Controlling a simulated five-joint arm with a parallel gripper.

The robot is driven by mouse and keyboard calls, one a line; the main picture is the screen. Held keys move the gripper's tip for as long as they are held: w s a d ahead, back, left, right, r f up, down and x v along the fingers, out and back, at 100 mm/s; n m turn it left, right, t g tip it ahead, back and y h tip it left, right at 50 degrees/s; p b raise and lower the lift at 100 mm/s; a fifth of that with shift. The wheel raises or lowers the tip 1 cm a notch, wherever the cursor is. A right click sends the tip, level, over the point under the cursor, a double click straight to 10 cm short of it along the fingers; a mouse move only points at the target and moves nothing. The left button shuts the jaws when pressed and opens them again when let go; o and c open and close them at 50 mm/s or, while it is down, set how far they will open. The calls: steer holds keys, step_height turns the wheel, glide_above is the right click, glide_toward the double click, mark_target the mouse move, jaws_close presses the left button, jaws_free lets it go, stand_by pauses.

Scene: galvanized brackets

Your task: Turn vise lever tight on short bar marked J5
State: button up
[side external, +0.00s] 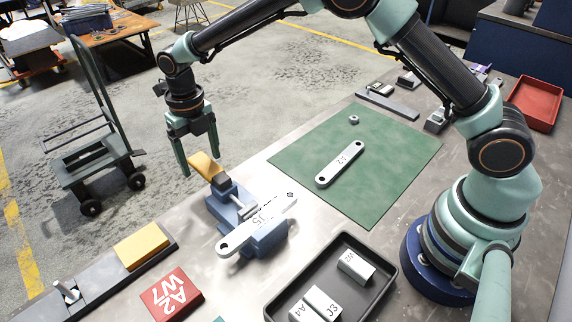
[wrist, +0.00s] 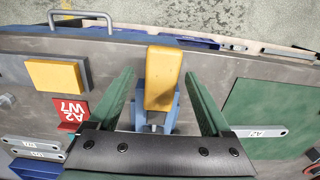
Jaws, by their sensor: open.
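The blue vise (side external: 234,206) stands on the grey bench near its far edge. The white short bar marked J5 (side external: 232,243) lies across its jaws; how firmly it is held cannot be told. The vise lever has a yellow-orange handle (side external: 203,164), pointing away from the jaws. My gripper (side external: 199,166) is open and empty at the handle. In the wrist view the handle (wrist: 164,80) sits between the two green fingers (wrist: 160,75), with a gap on each side. The J5 bar is hidden there behind my gripper.
A black tray (side external: 382,299) holds white blocks. A red block (side external: 171,294) and a yellow block (side external: 142,245) lie left of the vise. A hand cart (side external: 96,165) stands beyond the bench.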

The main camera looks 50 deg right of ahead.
mark_target(204, 161)
step_height(204, 161, up, 12)
stand_by(0.6)
steer(key=shift+r, duration=0.1)
steer(key=s+d+r+m+t, duration=0.2)
steer(key=s+d+r+m, duration=0.3)
steer(key=m, duration=0.4)
steer(key=s+d+r+m+t, duration=0.1)
steer(key=s+d+r+m, duration=0.3)
steer(key=d+m, duration=0.5)
steer(key=s+d+f+m+t, duration=0.2)
steer(key=s+d+m, duration=0.4)
steer(key=s+m, duration=0.5)
steer(key=shift+f+m+t, duration=0.3)
steer(key=shift+f+m, duration=0.45)
steer(key=shift+m, duration=2.85)
